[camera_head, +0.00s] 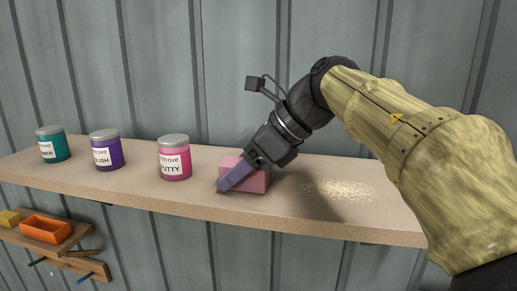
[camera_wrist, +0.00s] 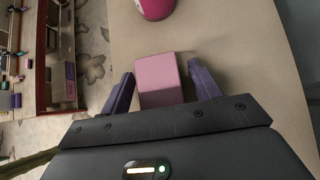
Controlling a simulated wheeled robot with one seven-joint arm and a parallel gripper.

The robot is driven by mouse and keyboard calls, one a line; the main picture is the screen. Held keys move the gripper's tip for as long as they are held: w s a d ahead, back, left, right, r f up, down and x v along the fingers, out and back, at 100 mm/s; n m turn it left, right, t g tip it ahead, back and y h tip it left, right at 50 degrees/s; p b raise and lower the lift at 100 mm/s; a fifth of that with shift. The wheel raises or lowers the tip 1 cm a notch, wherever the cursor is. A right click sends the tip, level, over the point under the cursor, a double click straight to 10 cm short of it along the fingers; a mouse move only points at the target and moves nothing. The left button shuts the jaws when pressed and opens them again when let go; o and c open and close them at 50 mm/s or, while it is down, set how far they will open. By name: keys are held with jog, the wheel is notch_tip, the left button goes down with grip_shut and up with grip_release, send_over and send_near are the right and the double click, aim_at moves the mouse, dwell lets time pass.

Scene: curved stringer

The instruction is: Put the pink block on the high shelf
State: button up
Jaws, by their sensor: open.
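The pink block (camera_head: 259,182) rests on a long, curved wooden shelf (camera_head: 330,225), to the right of the pink putty jar. My gripper (camera_head: 236,174) is down at the block with its purple fingers open. In the wrist view the block (camera_wrist: 157,80) lies between the two fingers of my gripper (camera_wrist: 161,90), with a small gap visible on each side. In the head view one finger covers part of the block's left side. The arm reaches in from the right.
A pink putty jar (camera_head: 174,158), a purple jar (camera_head: 106,151) and a teal jar (camera_head: 53,145) stand left along the shelf. Pale crumbs (camera_head: 335,189) lie to the right of the block. A lower shelf (camera_head: 75,234) holds an orange tray (camera_head: 46,229) and a yellow block (camera_head: 9,218). A panelled wall is behind.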

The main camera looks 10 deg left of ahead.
jog(key=v, duration=1.1)
jog(key=shift+d+r+b, duration=0.25)
jog(key=shift+d+b, duration=0.05)
jog(key=shift+b, duration=0.15)
jog(key=shift+s, duration=0.2)
